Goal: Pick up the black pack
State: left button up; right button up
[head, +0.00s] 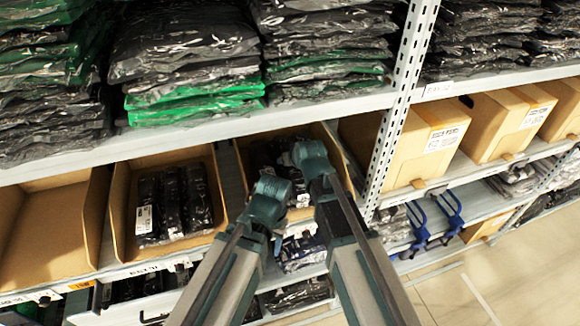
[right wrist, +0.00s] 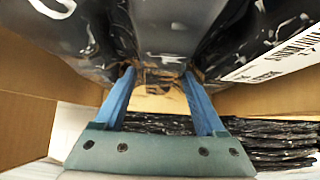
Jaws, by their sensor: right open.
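Black plastic-wrapped packs (head: 265,153) stand in the cardboard bin in front of my arms, partly hidden by my grippers. In the right wrist view, glossy black packs (right wrist: 160,28) fill the top of the picture, one at the right with a white label (right wrist: 280,52). My right gripper (head: 303,160) is at this bin. Its two blue fingers (right wrist: 158,90) are apart, with tips close to the packs' lower edges; I cannot tell if they touch. My left gripper (head: 268,190) is beside it at the bin's front; its jaws are not clear.
A neighbouring bin (head: 120,190) at left holds more black packs (head: 172,205). An empty bin (head: 50,230) is further left. Stacked garments fill the shelf above. A perforated upright (head: 390,125) and closed cartons (head: 425,135) are at right. In the wrist view, cardboard walls (right wrist: 40,120) flank the gripper.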

grip_shut()
pick_arm(q)
jog(key=shift+r, duration=0.2)
pick_arm(e)
jog(key=shift+r, duration=0.2)
